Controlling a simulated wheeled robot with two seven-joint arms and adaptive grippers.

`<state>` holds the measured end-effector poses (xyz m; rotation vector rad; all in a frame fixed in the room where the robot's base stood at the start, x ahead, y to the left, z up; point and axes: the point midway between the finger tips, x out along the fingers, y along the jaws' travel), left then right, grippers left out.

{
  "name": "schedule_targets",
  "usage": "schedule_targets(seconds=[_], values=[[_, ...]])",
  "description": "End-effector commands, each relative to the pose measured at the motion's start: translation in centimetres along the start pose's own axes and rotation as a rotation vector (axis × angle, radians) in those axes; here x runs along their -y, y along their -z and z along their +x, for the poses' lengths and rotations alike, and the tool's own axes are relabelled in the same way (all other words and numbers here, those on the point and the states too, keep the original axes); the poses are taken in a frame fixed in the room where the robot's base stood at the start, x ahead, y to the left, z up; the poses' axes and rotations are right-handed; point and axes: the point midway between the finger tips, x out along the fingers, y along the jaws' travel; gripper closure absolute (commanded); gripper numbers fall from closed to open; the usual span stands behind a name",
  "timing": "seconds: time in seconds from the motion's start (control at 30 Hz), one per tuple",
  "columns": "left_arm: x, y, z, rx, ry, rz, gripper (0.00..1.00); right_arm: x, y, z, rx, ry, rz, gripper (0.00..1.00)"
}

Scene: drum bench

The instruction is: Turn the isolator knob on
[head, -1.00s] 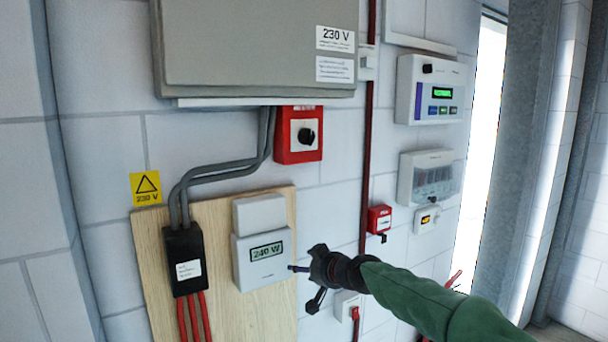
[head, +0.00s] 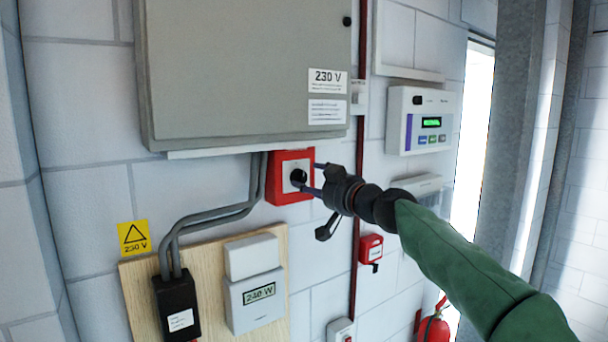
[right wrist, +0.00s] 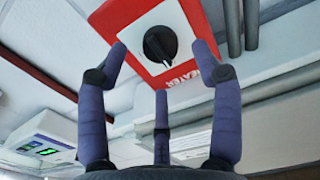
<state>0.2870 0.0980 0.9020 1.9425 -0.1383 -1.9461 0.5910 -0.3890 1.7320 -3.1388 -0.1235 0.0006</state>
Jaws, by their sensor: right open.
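The isolator is a red box (head: 275,190) with a white plate, mounted on the wall under the grey cabinet. Its black round knob (head: 298,176) is partly covered by my fingers in the head view. The knob (right wrist: 160,44) shows clearly in the right wrist view, with a pale mark at its lower right edge. My right gripper (head: 306,178) is open, with its fingertips close in front of the knob. In the right wrist view the open fingers (right wrist: 160,72) are spread to both sides and below the knob, and I see no grip on it. My left gripper is not in view.
The grey 230 V cabinet (head: 240,75) hangs just above the isolator. Grey conduits (head: 215,216) run below it to a black box (head: 176,305). A meter reading 240 W (head: 256,297) is on a wooden board. A small red box (head: 370,248) and a fire extinguisher (head: 434,328) are lower right.

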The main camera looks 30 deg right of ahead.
Motion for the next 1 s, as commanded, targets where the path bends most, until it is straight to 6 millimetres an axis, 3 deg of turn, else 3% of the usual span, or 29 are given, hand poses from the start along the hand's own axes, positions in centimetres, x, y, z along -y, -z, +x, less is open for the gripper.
schedule_targets(seconds=[0.1, 0.3, 0.67, 0.87, 1.0], values=[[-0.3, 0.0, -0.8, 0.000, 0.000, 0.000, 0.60, 0.0, 0.2, 1.9, 0.001, 0.001, -0.001, 0.34], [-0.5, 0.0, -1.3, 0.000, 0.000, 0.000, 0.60, 0.0, 0.1, 3.6, 0.000, 0.000, 0.001, 0.34], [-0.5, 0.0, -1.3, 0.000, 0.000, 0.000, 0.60, 0.0, 0.0, 4.0, 0.000, -0.001, -0.001, 0.34], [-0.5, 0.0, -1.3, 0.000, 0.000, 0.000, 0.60, 0.0, 0.0, 3.9, 0.000, -0.001, 0.000, 0.88], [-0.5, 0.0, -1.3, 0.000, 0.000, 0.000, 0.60, 0.0, 0.0, 4.0, 0.000, -0.001, 0.000, 0.91]])
